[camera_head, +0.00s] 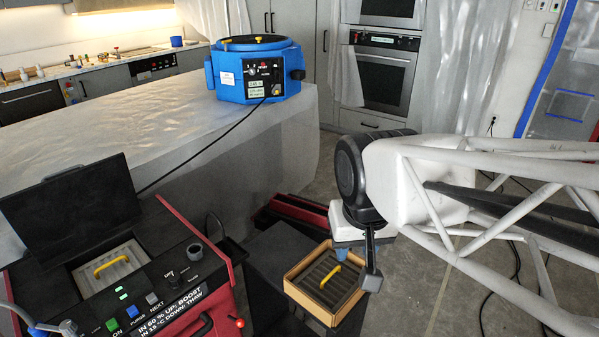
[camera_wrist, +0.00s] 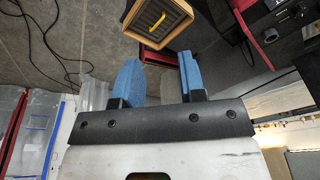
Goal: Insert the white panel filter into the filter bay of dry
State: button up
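A pleated panel filter (camera_head: 322,281) with a yellow handle lies in an open cardboard box (camera_head: 291,285), low at centre right. It looks grey rather than clearly white. The wrist view shows the filter (camera_wrist: 147,22) and box (camera_wrist: 187,18) at the top. The red and black machine (camera_head: 180,262) at left has its lid (camera_head: 70,205) raised. Its filter bay (camera_head: 78,278) holds a paler panel (camera_head: 118,270), also with a yellow handle. My gripper (camera_head: 342,253) appears over the box in the head view. Its blue fingers (camera_wrist: 160,80) are apart with nothing between them.
A blue round machine (camera_head: 258,72) stands on the plastic-covered counter (camera_head: 150,115), its black cable trailing toward the red machine. The box rests on a dark stand (camera_head: 270,255) beside the red machine. Cables (camera_head: 510,270) lie on the floor at right.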

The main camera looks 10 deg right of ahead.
jog(key=shift+s+d+f+n, duration=0.1)
jog(key=shift+s+d+f, duration=0.15)
jog(key=shift+s, duration=0.3)
jog(key=shift+s+d+f+n, duration=0.1)
jog(key=shift+s+d, duration=0.15)
jog(key=shift+s, duration=0.3)
jog(key=shift+s+d+f+n, duration=0.1)
jog(key=shift+s+d+f, duration=0.15)
jog(key=shift+s, duration=0.3)
